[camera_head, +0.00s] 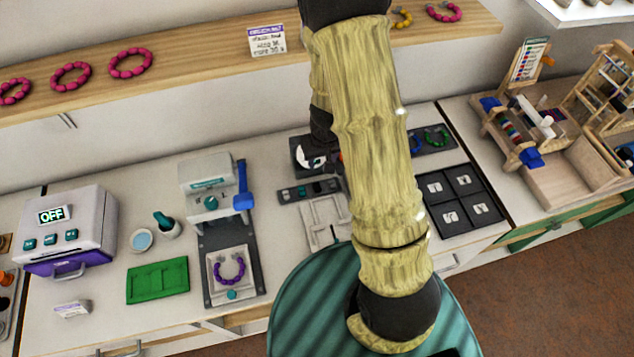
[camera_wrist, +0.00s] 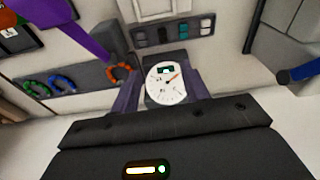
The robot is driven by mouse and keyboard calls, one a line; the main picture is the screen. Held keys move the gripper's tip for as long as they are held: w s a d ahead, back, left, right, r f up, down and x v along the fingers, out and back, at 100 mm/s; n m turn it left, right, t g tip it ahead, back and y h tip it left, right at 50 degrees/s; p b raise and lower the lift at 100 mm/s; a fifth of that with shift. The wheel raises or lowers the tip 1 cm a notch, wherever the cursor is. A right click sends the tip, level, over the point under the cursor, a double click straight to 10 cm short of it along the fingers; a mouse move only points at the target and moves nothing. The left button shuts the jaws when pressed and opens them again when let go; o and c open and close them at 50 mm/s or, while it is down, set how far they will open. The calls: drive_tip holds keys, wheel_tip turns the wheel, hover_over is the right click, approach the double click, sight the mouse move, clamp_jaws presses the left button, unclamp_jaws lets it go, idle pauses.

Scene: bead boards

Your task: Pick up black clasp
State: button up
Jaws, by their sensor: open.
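A dark strip tray (camera_wrist: 164,42) with several small clasps in grey, dark and teal lies at the top of the wrist view. The tray also shows in the head view (camera_head: 283,196), partly behind my arm. My gripper (camera_wrist: 160,88) is open, with nothing held between its fingers. In the head view my arm hides most of the gripper.
A pale grey tray (camera_head: 318,221) lies in front of the strip. A press with a blue lever (camera_head: 243,190) stands left, with a purple bracelet (camera_head: 218,277) before it. A dark four-compartment tray (camera_head: 444,210) and coloured bracelets (camera_wrist: 61,85) lie on the other side. A wooden shelf (camera_head: 200,62) runs behind.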

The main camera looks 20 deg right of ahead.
hover_over(317, 186)
drive_tip(key=s, duration=0.1)
drive_tip(key=f, duration=1.2)
drive_tip(key=shift+d, duration=0.3)
drive_tip(key=shift+w+a+f+p, duration=0.15)
drive_tip(key=shift+f+p, duration=0.2)
drive_tip(key=shift+f, duration=0.35)
drive_tip(key=shift+w+a+f+p, duration=0.1)
drive_tip(key=shift+f+p, duration=0.3)
drive_tip(key=shift+f, duration=0.35)
drive_tip(key=shift+w+a+f+p, duration=0.15)
drive_tip(key=shift+f+p, duration=0.2)
drive_tip(key=shift+f, duration=0.35)
drive_tip(key=shift+s+f, duration=0.1)
drive_tip(key=shift+f, duration=0.3)
drive_tip(key=shift+d, duration=0.1)
clamp_jaws()
